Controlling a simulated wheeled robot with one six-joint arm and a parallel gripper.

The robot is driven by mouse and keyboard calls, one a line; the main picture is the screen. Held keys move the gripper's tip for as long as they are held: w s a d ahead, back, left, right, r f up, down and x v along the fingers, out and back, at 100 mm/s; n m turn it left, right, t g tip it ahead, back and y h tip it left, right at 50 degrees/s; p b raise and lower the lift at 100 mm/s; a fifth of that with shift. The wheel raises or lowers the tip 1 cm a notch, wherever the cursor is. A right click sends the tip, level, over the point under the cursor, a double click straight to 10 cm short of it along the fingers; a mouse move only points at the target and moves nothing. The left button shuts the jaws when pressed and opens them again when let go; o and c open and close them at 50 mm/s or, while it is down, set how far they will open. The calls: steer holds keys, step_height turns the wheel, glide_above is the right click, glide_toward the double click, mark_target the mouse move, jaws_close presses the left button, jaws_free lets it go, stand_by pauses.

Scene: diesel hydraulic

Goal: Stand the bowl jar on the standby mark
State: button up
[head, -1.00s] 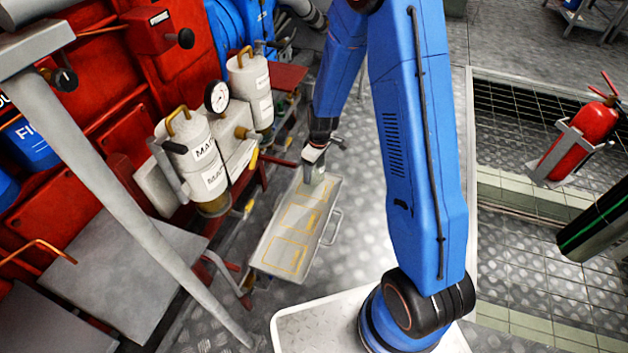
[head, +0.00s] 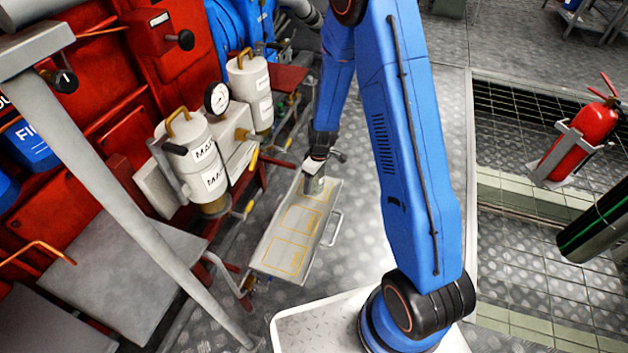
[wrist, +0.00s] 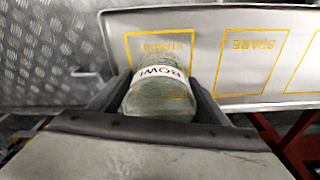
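The bowl jar (wrist: 160,98) is a greenish jar with a white band reading "BOWL" in the wrist view. It sits between the two dark fingers of my gripper (wrist: 160,82), which is shut on it. In the head view my gripper (head: 316,168) holds the jar (head: 314,186) at the far end of a pale tray (head: 266,252). The standby mark (wrist: 150,46) is a yellow outline with partly covered lettering. The jar overlaps its near part in the wrist view. I cannot tell whether the jar's base touches the tray.
A yellow outline marked SPARE (wrist: 252,45) lies beside the standby mark, with another outline further along. White canisters (head: 192,155) and a pressure gauge (head: 217,97) stand left of the tray. A grey diagonal post (head: 120,220) crosses the left foreground. Patterned metal floor lies right of the tray.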

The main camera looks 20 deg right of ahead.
steer(key=shift+o, duration=0.5)
steer(key=shift+r, duration=0.55)
steer(key=s+d+r+m+t, duration=0.1)
steer(key=s+r, duration=0.2)
steer(key=r, duration=0.8)
steer(key=s+d+r+m, duration=0.1)
steer(key=s+r, duration=0.2)
steer(key=r, duration=0.9)
steer(key=s+d+r+m+t, duration=0.1)
steer(key=s+r+m, duration=0.1)
steer(key=s+r, duration=0.4)
steer(key=s+d+r+m+t, duration=0.1)
steer(key=s+r, duration=0.5)
steer(key=s, duration=0.6)
steer(key=s+d+r+m+h, duration=0.1)
steer(key=s+d+r+m, duration=0.2)
steer(key=s, duration=0.6)
step_height(320, 180, up, 3)
steer(key=shift+s+d+f+m+t, duration=0.1)
steer(key=shift+s+d+m+t, duration=0.05)
steer(key=shift+s+m+t, duration=0.2)
